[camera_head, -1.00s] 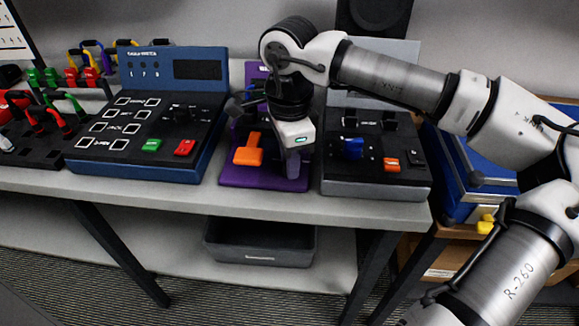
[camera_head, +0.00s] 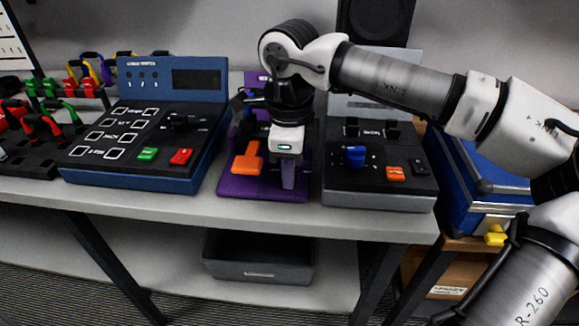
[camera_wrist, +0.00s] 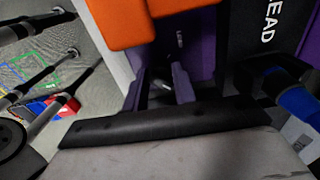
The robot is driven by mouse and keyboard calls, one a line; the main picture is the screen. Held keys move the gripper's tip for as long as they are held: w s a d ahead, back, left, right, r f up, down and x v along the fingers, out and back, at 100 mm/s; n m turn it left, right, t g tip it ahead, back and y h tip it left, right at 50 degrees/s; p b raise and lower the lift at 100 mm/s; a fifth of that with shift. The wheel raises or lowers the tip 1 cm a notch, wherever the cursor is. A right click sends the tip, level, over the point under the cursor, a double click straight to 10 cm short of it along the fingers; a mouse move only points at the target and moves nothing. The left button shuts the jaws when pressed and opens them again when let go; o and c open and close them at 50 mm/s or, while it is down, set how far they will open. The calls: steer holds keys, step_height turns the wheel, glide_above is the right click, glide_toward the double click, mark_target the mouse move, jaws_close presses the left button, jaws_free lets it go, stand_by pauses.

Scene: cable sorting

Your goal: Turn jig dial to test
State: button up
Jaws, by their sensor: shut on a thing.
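The purple jig (camera_head: 232,190) stands on the bench between two consoles, with an orange lever (camera_head: 247,160) on its left side. The orange lever also shows at the top of the wrist view (camera_wrist: 195,8). My gripper (camera_head: 288,180) points down over the right part of the jig, just right of the lever. In the wrist view its fingers (camera_wrist: 162,88) are close together around a small dark part, which seems to be the jig dial. The dial is mostly hidden by the fingers, and its setting cannot be read.
A blue console (camera_head: 195,187) with green and red buttons stands left. A grey console (camera_head: 385,200) with a blue knob (camera_head: 355,156) and orange button stands close right. Cables hang on racks at far left. A dark bin (camera_head: 258,257) sits on the lower shelf.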

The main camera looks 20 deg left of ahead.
steer(key=o, duration=1)
step_height(320, 180, up, 14)
steer(key=shift+p, duration=0.4)
steer(key=shift+f, duration=0.1)
